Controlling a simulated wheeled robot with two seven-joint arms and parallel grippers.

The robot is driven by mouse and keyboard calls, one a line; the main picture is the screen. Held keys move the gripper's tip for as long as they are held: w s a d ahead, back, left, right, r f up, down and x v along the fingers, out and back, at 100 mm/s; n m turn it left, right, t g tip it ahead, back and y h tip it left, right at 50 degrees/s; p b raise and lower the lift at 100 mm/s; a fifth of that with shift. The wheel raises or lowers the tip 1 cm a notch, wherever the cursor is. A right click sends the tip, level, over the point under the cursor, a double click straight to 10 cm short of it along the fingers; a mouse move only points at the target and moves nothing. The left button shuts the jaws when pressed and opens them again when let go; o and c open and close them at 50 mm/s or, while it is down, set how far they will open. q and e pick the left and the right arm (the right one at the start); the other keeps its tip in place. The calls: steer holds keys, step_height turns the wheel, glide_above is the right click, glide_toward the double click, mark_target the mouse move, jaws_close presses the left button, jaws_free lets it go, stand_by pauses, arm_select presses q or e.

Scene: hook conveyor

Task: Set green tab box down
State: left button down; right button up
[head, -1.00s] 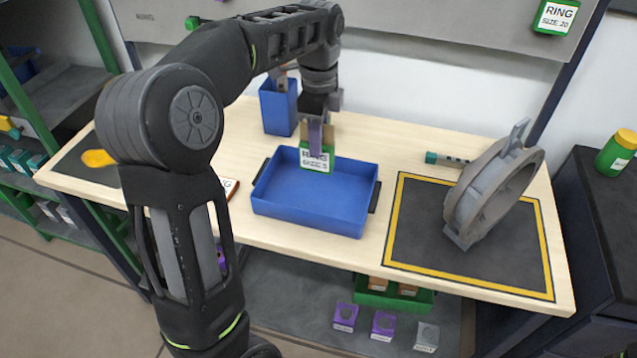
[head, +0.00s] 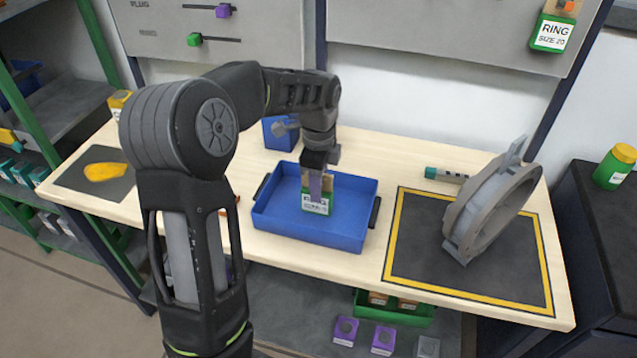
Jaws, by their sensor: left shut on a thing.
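The green tab box (head: 316,206) is a small tan box with a green lower part and a white label. My left gripper (head: 317,186) is shut on its upper part and points down. The box is upright inside the blue tray (head: 308,240) on the wooden workbench. I cannot tell whether its bottom touches the tray floor. The rest of the tray looks empty. My right gripper is not in view.
A grey ring-shaped part (head: 490,205) stands on a dark mat with a yellow border (head: 420,275) to the right. A blue bin (head: 279,134) stands behind the tray. A teal-ended tool (head: 446,175) lies near the ring. A yellow item (head: 105,171) lies at left.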

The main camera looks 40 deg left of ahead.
arm_select(q)
steer(key=shift+f, duration=0.15)
steer(key=c, duration=1.1)
jaws_free()
step_height(320, 180, up, 12)
steer(key=shift+r, duration=0.2)
